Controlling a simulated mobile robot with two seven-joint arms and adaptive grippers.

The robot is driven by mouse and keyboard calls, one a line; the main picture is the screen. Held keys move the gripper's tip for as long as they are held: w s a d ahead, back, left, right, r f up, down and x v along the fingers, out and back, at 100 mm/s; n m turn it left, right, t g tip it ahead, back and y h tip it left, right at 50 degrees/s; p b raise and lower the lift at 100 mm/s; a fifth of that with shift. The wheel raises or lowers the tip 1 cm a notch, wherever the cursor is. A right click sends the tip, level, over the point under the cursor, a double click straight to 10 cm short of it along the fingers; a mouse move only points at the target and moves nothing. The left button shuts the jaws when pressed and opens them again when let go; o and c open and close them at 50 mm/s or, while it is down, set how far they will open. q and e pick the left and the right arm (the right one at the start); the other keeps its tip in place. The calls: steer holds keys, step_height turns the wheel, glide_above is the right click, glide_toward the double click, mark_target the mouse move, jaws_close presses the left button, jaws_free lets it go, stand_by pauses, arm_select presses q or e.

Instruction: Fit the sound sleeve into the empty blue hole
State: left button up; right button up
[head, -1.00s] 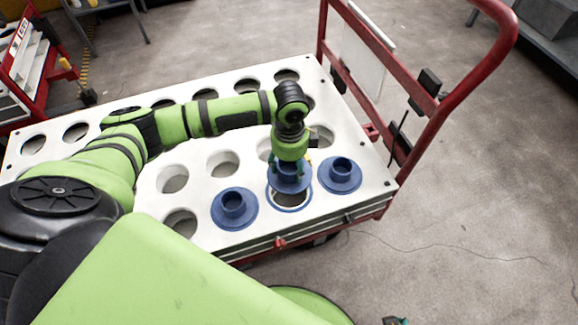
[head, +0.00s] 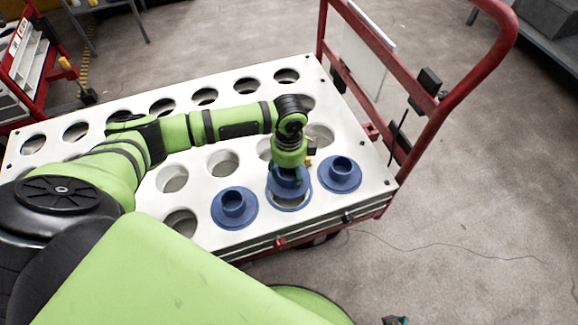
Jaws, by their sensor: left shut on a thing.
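My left gripper (head: 287,171) points down and is shut on a blue flanged sleeve (head: 287,187). The sleeve is over the blue-ringed hole (head: 289,206), in the front row of the white cart top. The hole's near rim and part of its opening show below the flange. The sleeve looks roughly level; I cannot tell whether its lower end is inside the hole. The gripper hides part of the sleeve. A small dark and teal tip at the bottom edge looks like my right gripper (head: 396,320), mostly out of frame.
Blue sleeves sit in the holes to the left (head: 234,208) and right (head: 340,174) of the ringed hole, close to the held flange. The white cart top (head: 350,132) has several other open holes. A red handle frame (head: 440,115) rises at the cart's right end.

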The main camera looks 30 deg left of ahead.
mark_target(289, 177)
arm_select(q)
steer(key=shift+f+b, duration=0.55)
steer(key=shift+f, duration=0.95)
arm_select(e)
steer(key=shift+s+r, duration=0.15)
steer(key=shift+r, duration=0.55)
steer(key=shift+a+r, duration=0.1)
steer(key=shift+r, duration=0.05)
arm_select(q)
steer(key=shift+p, duration=0.5)
arm_select(e)
steer(key=shift+r, duration=0.4)
steer(key=shift+r, duration=0.15)
arm_select(q)
steer(key=shift+p, duration=0.5)
arm_select(e)
steer(key=shift+r, duration=0.3)
arm_select(q)
steer(key=shift+p, duration=0.4)
arm_select(e)
steer(key=shift+r, duration=0.4)
arm_select(q)
steer(key=shift+f+b, duration=0.75)
steer(key=shift+f, duration=0.9)
arm_select(e)
steer(key=shift+f, duration=0.75)
arm_select(q)
steer(key=o, duration=1.4)
